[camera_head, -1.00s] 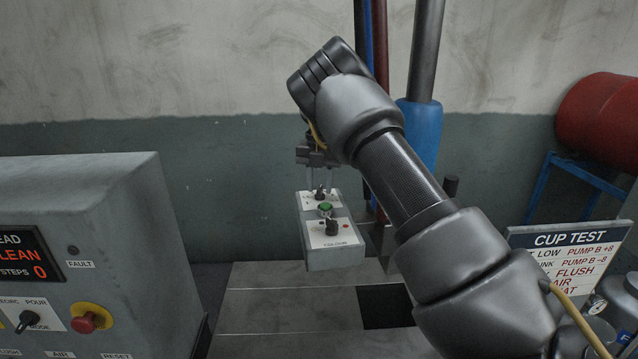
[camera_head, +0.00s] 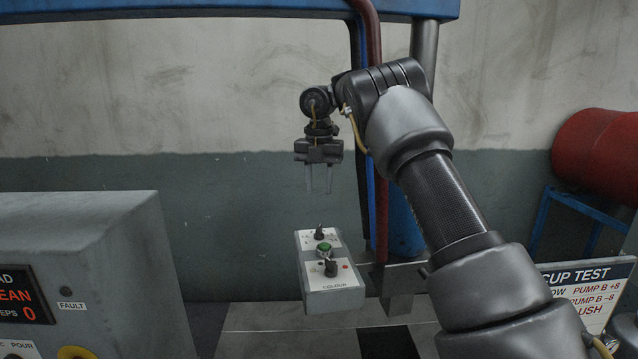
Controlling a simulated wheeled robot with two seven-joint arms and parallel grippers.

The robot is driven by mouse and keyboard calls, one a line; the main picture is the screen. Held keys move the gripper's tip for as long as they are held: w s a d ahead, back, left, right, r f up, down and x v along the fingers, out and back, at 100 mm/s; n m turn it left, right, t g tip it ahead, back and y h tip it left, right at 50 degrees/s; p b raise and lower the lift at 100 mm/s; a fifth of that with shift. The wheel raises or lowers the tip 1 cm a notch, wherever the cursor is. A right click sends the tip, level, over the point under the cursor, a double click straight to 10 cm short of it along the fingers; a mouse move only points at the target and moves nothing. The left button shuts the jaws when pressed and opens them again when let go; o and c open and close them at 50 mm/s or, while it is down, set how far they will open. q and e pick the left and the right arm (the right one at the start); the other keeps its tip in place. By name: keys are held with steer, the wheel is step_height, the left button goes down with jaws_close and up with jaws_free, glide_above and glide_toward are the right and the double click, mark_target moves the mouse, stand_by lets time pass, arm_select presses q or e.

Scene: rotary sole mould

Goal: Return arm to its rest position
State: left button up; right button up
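My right arm (camera_head: 445,205) comes in from the lower right and reaches up over the middle of the view. My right gripper (camera_head: 319,178) hangs pointing down, with two thin fingers apart and nothing between them. It is above the grey control box and clear of it. My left gripper is not in view.
A grey cabinet (camera_head: 110,255) with a display stands at the left. A blue beam (camera_head: 200,8) crosses the top, with a red hose (camera_head: 376,120) beside my arm. A "CUP TEST" sign (camera_head: 590,283) and a red drum (camera_head: 600,150) are at the right.

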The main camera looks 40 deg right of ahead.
mark_target(320, 226)
steer(key=shift+f, duration=0.1)
stand_by(0.5)
step_height(320, 226, down, 10)
steer(key=shift+r, duration=0.25)
steer(key=shift+f, duration=0.55)
steer(key=shift+d, duration=0.1)
